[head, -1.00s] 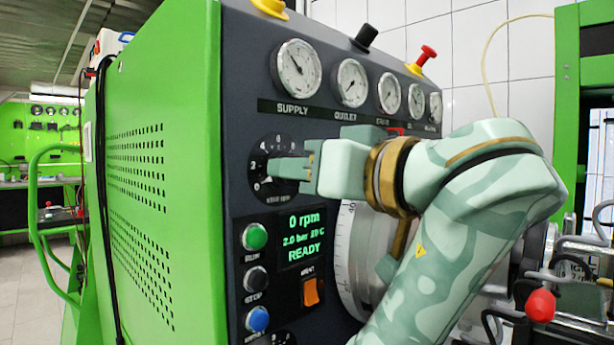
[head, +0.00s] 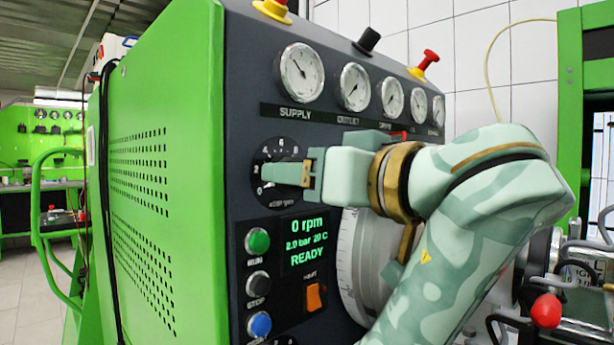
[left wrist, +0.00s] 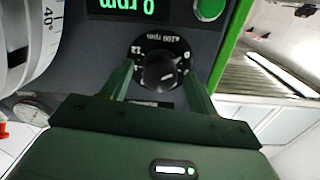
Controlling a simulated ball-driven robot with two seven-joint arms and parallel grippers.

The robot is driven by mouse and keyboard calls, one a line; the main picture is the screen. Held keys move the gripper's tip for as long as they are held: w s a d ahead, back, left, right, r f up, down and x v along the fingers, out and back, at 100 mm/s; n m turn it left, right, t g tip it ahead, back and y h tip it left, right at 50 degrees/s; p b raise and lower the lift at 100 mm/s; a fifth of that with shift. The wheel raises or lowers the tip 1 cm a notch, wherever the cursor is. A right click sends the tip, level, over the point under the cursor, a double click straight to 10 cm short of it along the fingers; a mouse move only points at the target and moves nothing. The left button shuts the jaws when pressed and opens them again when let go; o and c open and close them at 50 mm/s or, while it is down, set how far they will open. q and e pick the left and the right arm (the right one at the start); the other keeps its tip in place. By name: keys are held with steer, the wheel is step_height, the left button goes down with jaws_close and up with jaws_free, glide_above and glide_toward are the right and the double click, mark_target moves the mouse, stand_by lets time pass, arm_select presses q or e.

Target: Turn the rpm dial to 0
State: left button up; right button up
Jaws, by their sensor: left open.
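The rpm dial (head: 272,152) is a round black dial with white numbers on the dark front panel, below the supply gauge. Its black knob (left wrist: 160,73) shows in the left wrist view, with a small light mark on the side toward the 0. My left gripper (head: 266,173) is at the dial and hides part of it in the head view. In the left wrist view its two green fingers (left wrist: 158,80) are open, one on either side of the knob. I cannot tell whether they touch it. The display (head: 306,242) reads 0 rpm and READY. My right gripper is not in view.
Below the dial are a green button (head: 258,241), a black button (head: 258,284), a blue button (head: 260,324) and an orange switch (head: 314,297). Several gauges line the panel top. A graduated wheel (head: 352,260) sits behind my arm. The green cabinet side (head: 165,100) is left.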

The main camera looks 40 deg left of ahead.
arm_select(q)
steer(key=s+d+p, duration=0.1)
steer(key=d+p, duration=0.1)
steer(key=d, duration=0.9)
steer(key=shift+d, duration=0.4)
